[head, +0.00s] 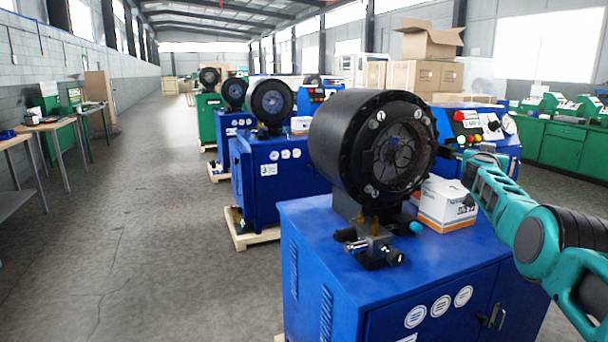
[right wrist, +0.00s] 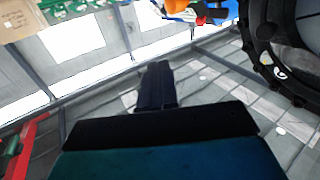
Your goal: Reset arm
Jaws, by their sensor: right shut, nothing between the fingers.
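My right arm reaches in from the right in the head view. Its gripper (head: 447,152) is beside the right edge of the round black crimper head (head: 345,140), in front of the control panel. In the right wrist view the fingers of my right gripper (right wrist: 157,75) are together with nothing between them. The black ring of a crimper head (right wrist: 262,50) shows at the upper right there. I cannot tell from these views whether the gripper touches the crimper. My left gripper is not in view.
The crimper stands on a blue cabinet (head: 330,250). A white box (head: 446,204) sits on the cabinet below my right arm. The control panel (head: 478,125) is behind. More blue crimpers stand in a row behind. The grey floor (head: 130,250) at the left is clear.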

